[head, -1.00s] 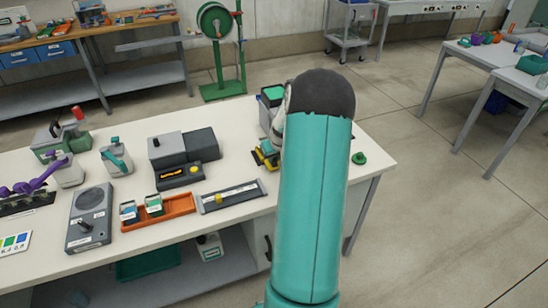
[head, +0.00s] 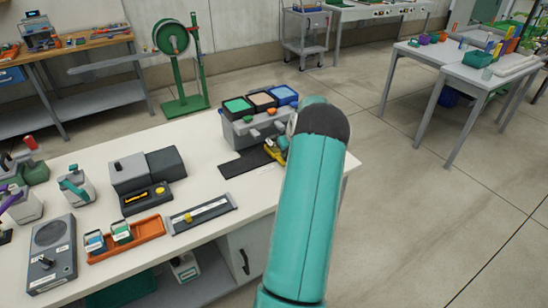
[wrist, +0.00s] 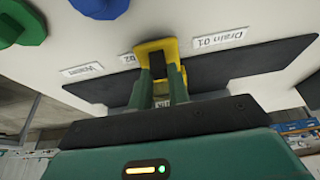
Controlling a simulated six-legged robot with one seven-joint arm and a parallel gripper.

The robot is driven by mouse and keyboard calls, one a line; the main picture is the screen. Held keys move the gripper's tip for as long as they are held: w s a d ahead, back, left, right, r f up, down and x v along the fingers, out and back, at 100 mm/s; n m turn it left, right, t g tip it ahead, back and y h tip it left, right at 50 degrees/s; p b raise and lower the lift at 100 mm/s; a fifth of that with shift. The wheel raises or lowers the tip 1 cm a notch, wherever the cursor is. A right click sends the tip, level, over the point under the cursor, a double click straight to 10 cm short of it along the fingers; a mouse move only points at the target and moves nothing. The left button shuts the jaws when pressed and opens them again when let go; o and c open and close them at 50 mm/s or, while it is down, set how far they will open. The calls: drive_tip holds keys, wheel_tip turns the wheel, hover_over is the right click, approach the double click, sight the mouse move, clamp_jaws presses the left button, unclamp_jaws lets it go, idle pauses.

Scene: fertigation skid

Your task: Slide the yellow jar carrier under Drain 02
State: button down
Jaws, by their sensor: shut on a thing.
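The yellow jar carrier (wrist: 158,48) is between the two green fingers of my gripper (wrist: 163,88) in the wrist view, and the gripper is shut on it. It stands beside the label ending in 02 (wrist: 129,59), partly covering that label's area. The Drain 01 label (wrist: 220,40) is to its right. In the head view the yellow carrier (head: 275,152) shows in part, in front of the grey drain unit (head: 240,132) at the table's far end. My arm hides most of the gripper there. Whether a jar sits in the carrier is unclear.
A Waste label (wrist: 82,69) and blue (wrist: 99,7) and green (wrist: 22,22) knobs are at left in the wrist view. An orange tray (head: 126,239) stands nearer on the white table.

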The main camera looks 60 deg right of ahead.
drive_tip(key=shift+s+d, duration=0.3)
drive_tip(key=shift+d, duration=0.2)
drive_tip(key=shift+s+d, duration=0.25)
drive_tip(key=shift+d, duration=0.2)
drive_tip(key=c, duration=1.3)
unclamp_jaws()
drive_tip(key=shift+r, duration=0.15)
drive_tip(key=v, duration=1.3)
drive_tip(key=shift+s+a+r, duration=0.15)
drive_tip(key=shift+r, duration=0.05)
